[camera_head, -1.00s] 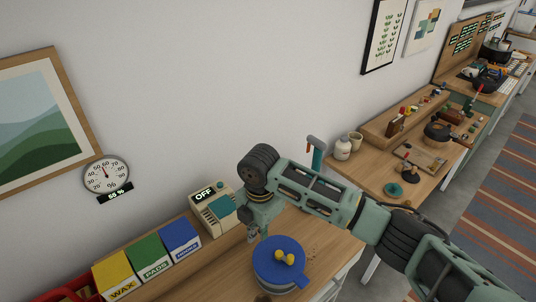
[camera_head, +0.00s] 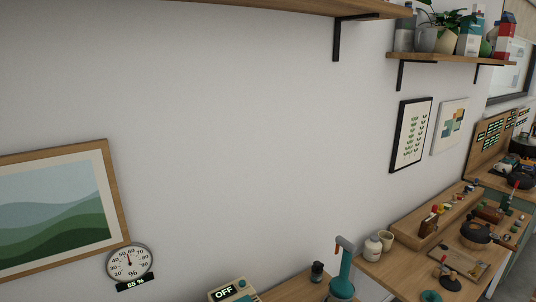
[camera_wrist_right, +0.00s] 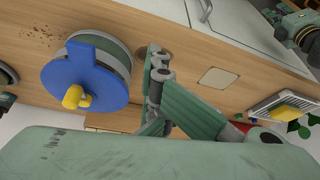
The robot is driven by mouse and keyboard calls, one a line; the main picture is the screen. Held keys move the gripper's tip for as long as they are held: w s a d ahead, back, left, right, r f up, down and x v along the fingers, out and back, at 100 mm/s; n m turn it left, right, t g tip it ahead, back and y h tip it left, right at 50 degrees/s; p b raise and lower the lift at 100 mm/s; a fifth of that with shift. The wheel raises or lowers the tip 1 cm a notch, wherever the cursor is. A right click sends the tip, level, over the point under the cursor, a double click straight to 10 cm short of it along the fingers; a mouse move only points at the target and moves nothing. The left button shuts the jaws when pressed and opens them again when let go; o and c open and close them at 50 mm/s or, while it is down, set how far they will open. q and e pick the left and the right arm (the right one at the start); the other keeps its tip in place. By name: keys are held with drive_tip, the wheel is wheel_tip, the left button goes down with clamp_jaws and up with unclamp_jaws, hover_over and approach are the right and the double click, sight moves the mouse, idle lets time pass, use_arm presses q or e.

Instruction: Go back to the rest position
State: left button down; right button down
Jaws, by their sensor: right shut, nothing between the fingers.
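My right gripper (camera_wrist_right: 157,88) shows in the right wrist view, with its fingers together and nothing held between them. It is above the wooden counter, beside a round container with a blue lid (camera_wrist_right: 112,88) and a yellow knob. The gripper and the container look apart. My right arm is not in the head view.
In the head view, a device reading OFF (camera_head: 233,292) and a teal upright tool (camera_head: 342,284) stand at the bottom. A wall shelf (camera_head: 450,58) is at upper right.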

drive_tip(key=s+d+m+h, duration=0.3)
drive_tip(key=s+d+m, duration=0.45)
drive_tip(key=d, duration=0.45)
wheel_tip(320, 180, down, 33)
drive_tip(key=s+b, duration=0.2)
drive_tip(key=b, duration=0.6)
drive_tip(key=s+d+f+g+b, duration=0.1)
drive_tip(key=s+d+f+b, duration=0.1)
drive_tip(key=s+f, duration=0.6)
drive_tip(key=s+d+f+b, duration=0.2)
drive_tip(key=s+f+b, duration=0.2)
drive_tip(key=s+f, duration=0.5)
wheel_tip(320, 180, down, 6)
drive_tip(key=shift+s+f+g, duration=0.1)
drive_tip(key=shift+s+g, duration=0.15)
drive_tip(key=shift+g, duration=0.15)
drive_tip(key=shift+n, duration=0.25)
